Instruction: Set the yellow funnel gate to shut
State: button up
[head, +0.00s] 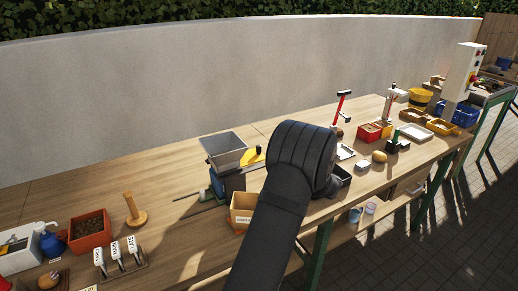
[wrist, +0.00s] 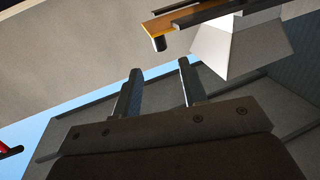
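The yellow funnel gate (head: 252,157) shows as a flat yellow piece beside the grey funnel (head: 222,147) on the bench; my arm covers part of the area to its right. In the wrist view the gate (wrist: 180,22) is a yellow-orange bar with a dark round knob (wrist: 159,44) at its end, and the pale funnel (wrist: 235,45) is beside it. My gripper (wrist: 158,64) is open and empty, its two fingers apart, with the knob just beyond the fingertips and not visibly touched. My gripper is hidden behind my arm in the head view. How far the gate is slid out is hard to tell.
A labelled wooden box (head: 242,208) stands in front of the funnel. A wooden peg (head: 134,210), an orange bin (head: 90,231) and labelled levers (head: 117,254) are to the left. Trays and red boxes (head: 374,131) are to the right. A wall (head: 150,95) runs behind the bench.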

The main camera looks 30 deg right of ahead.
aim_at(259, 146)
jog(key=x, duration=1)
jog(key=shift+c, duration=0.2)
grip_shut()
